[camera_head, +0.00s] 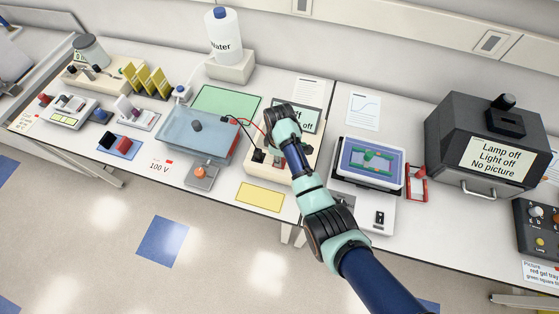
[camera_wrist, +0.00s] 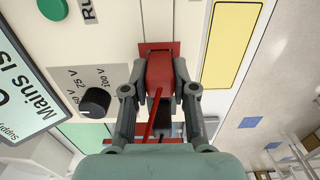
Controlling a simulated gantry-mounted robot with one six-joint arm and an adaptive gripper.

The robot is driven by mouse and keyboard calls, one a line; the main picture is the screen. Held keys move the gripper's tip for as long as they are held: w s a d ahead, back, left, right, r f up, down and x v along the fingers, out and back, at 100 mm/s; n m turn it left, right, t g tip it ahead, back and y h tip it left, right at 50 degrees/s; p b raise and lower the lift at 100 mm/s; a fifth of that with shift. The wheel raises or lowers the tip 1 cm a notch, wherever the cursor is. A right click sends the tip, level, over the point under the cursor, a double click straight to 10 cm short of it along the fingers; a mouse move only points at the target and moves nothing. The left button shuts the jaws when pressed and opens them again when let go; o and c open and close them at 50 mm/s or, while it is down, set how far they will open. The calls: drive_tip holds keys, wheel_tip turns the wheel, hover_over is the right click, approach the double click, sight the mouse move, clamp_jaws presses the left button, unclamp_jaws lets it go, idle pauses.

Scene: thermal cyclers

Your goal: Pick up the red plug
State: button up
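The red plug (camera_wrist: 160,75) sits at a red socket (camera_wrist: 158,47) on the front of the cream power supply (camera_wrist: 104,30) in the wrist view. A red lead (camera_wrist: 156,112) runs from it back toward my gripper. My gripper (camera_wrist: 161,72) has one finger on each side of the plug, and the fingers look closed against its sides. A black plug or part (camera_wrist: 175,130) shows partly below, between the finger links. In the head view, my gripper (camera_head: 272,150) is over the power supply (camera_head: 254,181), and my arm hides the red plug there.
In the head view, a blue-tinted gel tank (camera_head: 186,138) stands left of the supply, with red and black leads. A yellow card (camera_head: 261,197) lies in front. A device with a blue screen (camera_head: 352,177) and a red frame (camera_head: 417,187) stand to the right.

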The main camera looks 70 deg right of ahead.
clamp_jaws()
drive_tip(key=shift+r, duration=0.1)
wheel_tip(320, 180, up, 20)
drive_tip(key=p, duration=1)
